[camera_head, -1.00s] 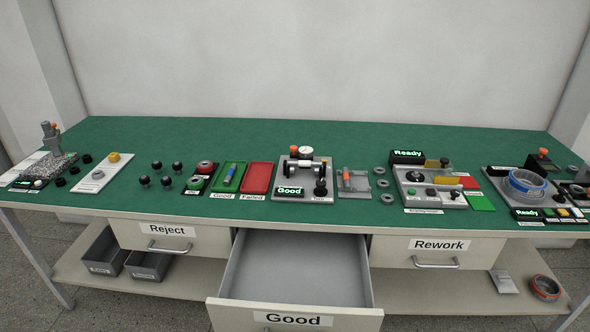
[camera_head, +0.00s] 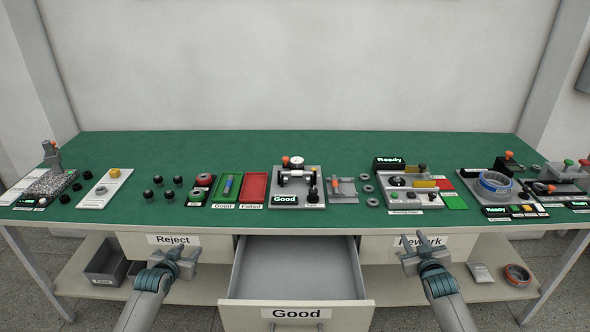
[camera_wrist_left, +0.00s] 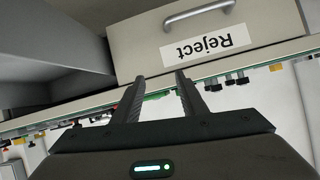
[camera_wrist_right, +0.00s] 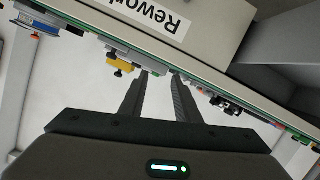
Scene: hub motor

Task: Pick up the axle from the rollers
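The axle (camera_head: 296,173) lies horizontally across the rollers of the grey test fixture (camera_head: 312,198) in the middle of the bench. A dial gauge (camera_head: 298,162) with an orange knob beside it stands behind the axle, and a green "Good" display (camera_head: 285,199) is lit in front. My left gripper (camera_head: 178,252) is open and empty in front of the Reject drawer; its spread fingers show in the left wrist view (camera_wrist_left: 160,82). My right gripper (camera_head: 418,244) is open and empty in front of the Rework drawer; its fingers show in the right wrist view (camera_wrist_right: 160,75).
The Good drawer (camera_head: 297,313) is pulled out, empty, between my grippers. Left of the fixture are a green tray (camera_head: 223,195) holding a blue-grey part and a red tray (camera_head: 254,188). Right of it is a small grey fixture (camera_head: 341,190). The back of the bench is clear.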

